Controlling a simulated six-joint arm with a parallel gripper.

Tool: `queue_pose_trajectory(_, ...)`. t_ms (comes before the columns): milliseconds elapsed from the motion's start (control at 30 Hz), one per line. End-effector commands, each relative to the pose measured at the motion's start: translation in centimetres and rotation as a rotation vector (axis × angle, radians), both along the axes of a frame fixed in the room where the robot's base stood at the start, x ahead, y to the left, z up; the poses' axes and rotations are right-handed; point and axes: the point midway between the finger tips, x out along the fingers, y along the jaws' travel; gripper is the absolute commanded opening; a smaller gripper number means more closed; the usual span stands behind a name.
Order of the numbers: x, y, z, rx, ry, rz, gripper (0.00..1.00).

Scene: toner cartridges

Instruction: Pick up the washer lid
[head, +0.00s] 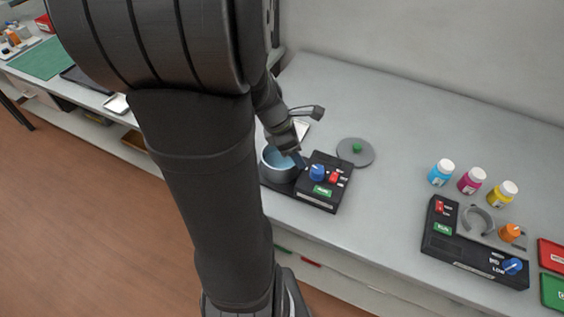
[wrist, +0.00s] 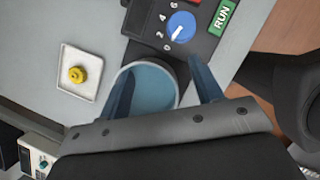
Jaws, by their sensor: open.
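The washer lid (head: 358,159), a flat grey disc with a small green knob, lies on the bench just right of and behind the washer. The lid does not show in the wrist view. The washer's round tub (head: 277,164) holds blue liquid and stands uncovered; it also shows in the wrist view (wrist: 150,82). My gripper (head: 298,160) is left of the lid, above the tub and the near edge of its control box. In the wrist view my gripper (wrist: 160,88) is open, with its two dark blue fingers apart and nothing held between them.
The black control box (head: 313,197) has a blue dial and red switch. A white tray (wrist: 87,92) with a yellow item lies beside the tub. Cyan, magenta and yellow bottles (head: 470,181) and another control unit (head: 455,249) stand right. The bench behind the lid is clear.

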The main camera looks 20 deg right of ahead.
Motion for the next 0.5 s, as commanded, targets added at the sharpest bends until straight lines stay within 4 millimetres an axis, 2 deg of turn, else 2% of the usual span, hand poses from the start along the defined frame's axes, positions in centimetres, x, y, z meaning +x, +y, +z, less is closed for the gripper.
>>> queue_pose_trajectory(33, 0.00, 0.00, 0.00, 0.000, 0.000, 0.000, 0.59)
queue_pose_trajectory(100, 0.00, 0.00, 0.00, 0.000, 0.000, 0.000, 0.50)
queue_pose_trajectory(367, 0.02, -0.05, 0.02, 0.000, -0.001, -0.006, 0.50)
queue_pose_trajectory(500, 0.45, -0.96, 0.36, 0.004, -0.041, -0.127, 0.50)
